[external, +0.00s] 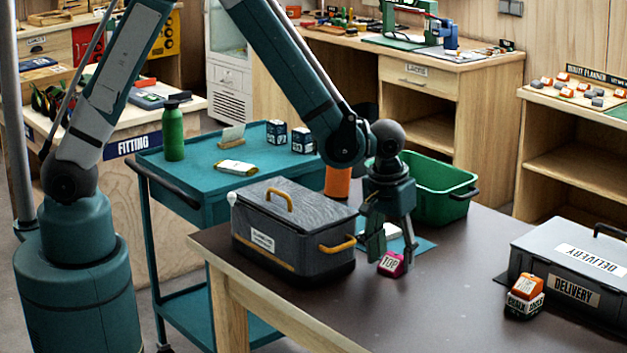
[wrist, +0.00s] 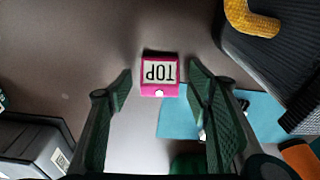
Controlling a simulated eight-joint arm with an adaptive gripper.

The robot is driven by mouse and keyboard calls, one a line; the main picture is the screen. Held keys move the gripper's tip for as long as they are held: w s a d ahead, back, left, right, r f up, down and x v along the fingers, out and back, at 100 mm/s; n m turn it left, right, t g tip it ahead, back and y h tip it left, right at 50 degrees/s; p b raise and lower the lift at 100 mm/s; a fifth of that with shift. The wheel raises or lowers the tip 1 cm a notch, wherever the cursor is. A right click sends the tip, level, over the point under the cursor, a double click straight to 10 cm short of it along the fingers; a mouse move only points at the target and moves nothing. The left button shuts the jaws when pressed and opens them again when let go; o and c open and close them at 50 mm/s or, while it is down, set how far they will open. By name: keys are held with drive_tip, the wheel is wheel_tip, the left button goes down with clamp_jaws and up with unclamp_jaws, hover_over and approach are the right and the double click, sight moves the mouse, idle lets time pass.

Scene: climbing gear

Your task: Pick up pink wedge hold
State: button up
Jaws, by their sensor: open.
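The pink wedge hold (external: 391,265) lies on the dark table top, with a white label reading TOP on its upper face. In the wrist view the pink wedge hold (wrist: 160,74) sits ahead of and between the fingertips, its label upside down. My gripper (external: 390,262) is open and points down over it, its fingers on either side of the hold in the external view. In the wrist view my gripper (wrist: 160,78) shows two dark green fingers spread apart, with a gap between each and the hold. I cannot tell how far the fingertips are above the table.
A grey box with yellow handles (external: 293,238) stands close left of my gripper. A blue sheet (external: 420,243) lies behind the hold, and a green bin (external: 427,190) stands at the back. A grey DELIVERY case (external: 577,262) and an orange-topped block (external: 526,297) are at right. The table front is clear.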

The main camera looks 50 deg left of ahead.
drive_tip(key=shift+w+f, duration=0.1)
drive_tip(key=shift+f, duration=0.4)
drive_tip(key=shift+c, duration=0.2)
drive_tip(key=c, duration=0.9)
